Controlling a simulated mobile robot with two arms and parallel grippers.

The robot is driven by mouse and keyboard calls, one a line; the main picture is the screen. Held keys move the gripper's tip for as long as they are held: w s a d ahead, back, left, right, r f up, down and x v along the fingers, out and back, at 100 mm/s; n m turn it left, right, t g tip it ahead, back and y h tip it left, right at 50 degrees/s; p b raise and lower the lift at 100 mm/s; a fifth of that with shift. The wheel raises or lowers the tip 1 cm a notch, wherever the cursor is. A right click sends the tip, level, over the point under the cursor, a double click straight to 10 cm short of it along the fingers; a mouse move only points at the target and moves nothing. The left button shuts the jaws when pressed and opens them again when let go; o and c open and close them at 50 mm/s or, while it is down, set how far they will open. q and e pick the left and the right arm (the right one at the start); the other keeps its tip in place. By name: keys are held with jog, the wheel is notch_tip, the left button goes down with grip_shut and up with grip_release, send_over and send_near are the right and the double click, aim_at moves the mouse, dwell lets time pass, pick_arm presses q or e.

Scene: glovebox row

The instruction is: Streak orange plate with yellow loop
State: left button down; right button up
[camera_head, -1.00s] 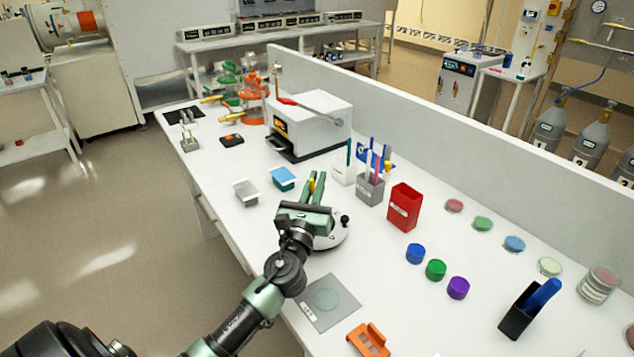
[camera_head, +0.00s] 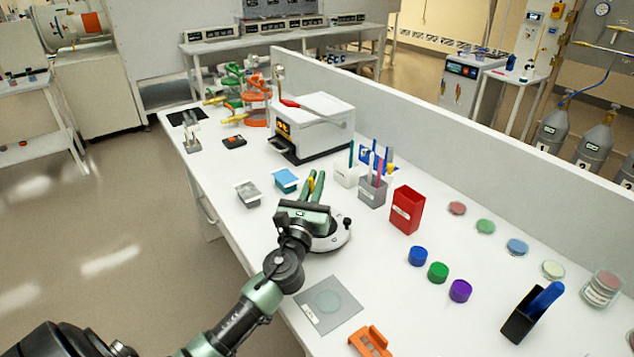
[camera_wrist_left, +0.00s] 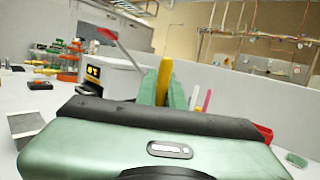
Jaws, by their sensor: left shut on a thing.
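My left gripper (camera_head: 316,184) is shut on a yellow stick-like tool, the yellow loop (camera_head: 311,182), above the bench near the round white device. The loop's yellow handle (camera_wrist_left: 164,80) stands upright between the green fingers in the left wrist view; its lower part is hidden. A pale greenish plate (camera_head: 328,300) lies on a grey mat near the front edge. A row of plates lies at the right: pinkish (camera_head: 457,208), green (camera_head: 485,227), blue (camera_head: 517,247) and pale yellow (camera_head: 552,270). I cannot tell a clearly orange plate among them. My right gripper is out of view.
A grey holder (camera_head: 372,193) with coloured sticks and a red bin (camera_head: 406,210) stand right of my gripper. A white boxy device (camera_head: 312,128) stands behind. Blue, green and purple caps (camera_head: 437,271), an orange holder (camera_head: 370,341) and a black holder (camera_head: 520,325) stand nearer.

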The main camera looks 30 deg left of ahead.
pick_arm(q)
jog(key=shift+w+a, duration=0.2)
jog(key=shift+a, duration=0.25)
dwell(0.4)
jog(key=shift+w+d, duration=0.15)
jog(key=shift+w, duration=0.25)
dwell(0.3)
jog(key=shift+s+d+p, duration=0.2)
jog(key=shift+s+d, duration=0.1)
jog(key=shift+d, duration=0.5)
jog(key=shift+s+d+p, duration=0.2)
jog(key=shift+s+d, duration=0.1)
jog(key=shift+d, duration=0.45)
dwell(1.5)
jog(key=shift+r, duration=0.1)
notch_tip(320, 180, up, 6)
jog(key=p, duration=0.6)
